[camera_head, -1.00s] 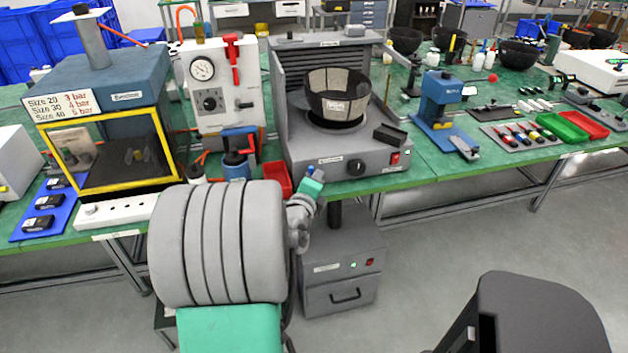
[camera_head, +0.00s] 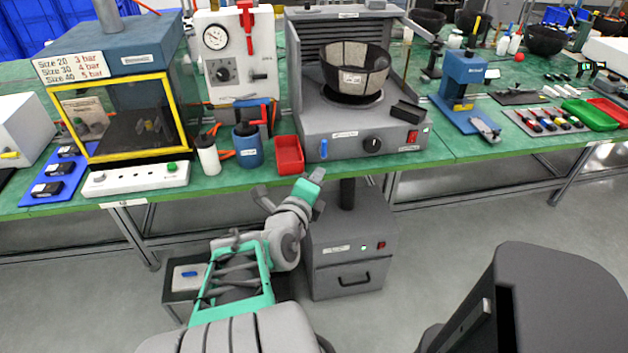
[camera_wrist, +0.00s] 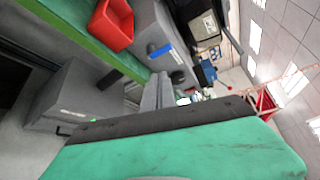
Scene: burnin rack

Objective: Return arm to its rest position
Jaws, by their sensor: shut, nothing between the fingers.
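My arm reaches up from the bottom of the head view, left of centre, folded low in front of the bench. Its end, my gripper (camera_head: 318,175), is a small green and grey tip just off the bench's front edge, below the grey machine. In the wrist view my green wrist housing fills the bottom, and the gripper fingers (camera_wrist: 160,92) show past its dark edge. They are shut and hold nothing. The finger tips are small and partly hidden there.
The green bench (camera_head: 445,160) runs across. A grey machine (camera_head: 350,147) with a black mesh basket (camera_head: 350,72), a red bin (camera_head: 288,155) and a white bottle (camera_head: 207,157) stand near its edge. A grey cabinet (camera_head: 347,250) stands beneath. Open floor (camera_head: 440,230) lies to the right.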

